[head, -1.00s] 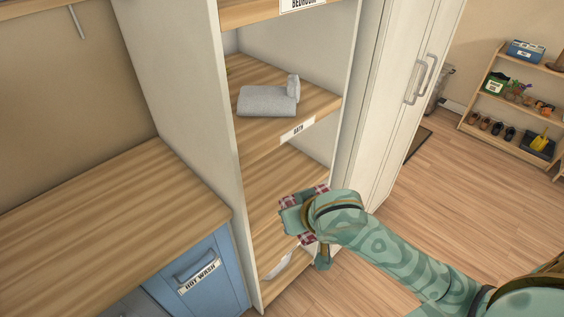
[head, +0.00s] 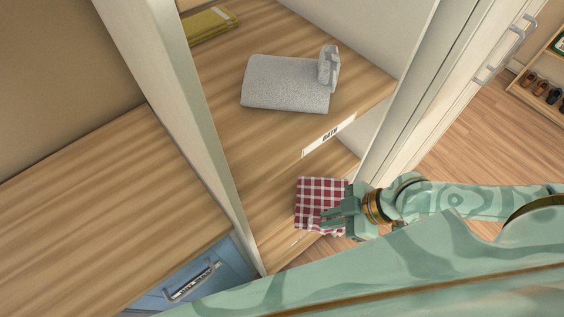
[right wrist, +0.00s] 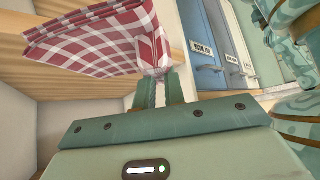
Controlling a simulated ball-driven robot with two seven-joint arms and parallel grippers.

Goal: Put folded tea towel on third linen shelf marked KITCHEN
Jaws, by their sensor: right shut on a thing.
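The red-and-white checked tea towel (head: 310,190) is at the front of the shelf opening below the BATH shelf. My right gripper (head: 335,216) is shut on its edge. In the right wrist view the towel (right wrist: 95,40) stretches out from my fingers (right wrist: 160,88), a little bunched where they pinch it. The third shelf board (head: 275,228) shows partly beside and beneath the towel. I cannot tell whether the towel touches it. No KITCHEN label is readable. My left gripper is not in view.
The cabinet's left side panel (head: 180,110) and the tall door (head: 450,90) flank the opening. A wooden counter (head: 90,220) with blue fronts below stands left.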

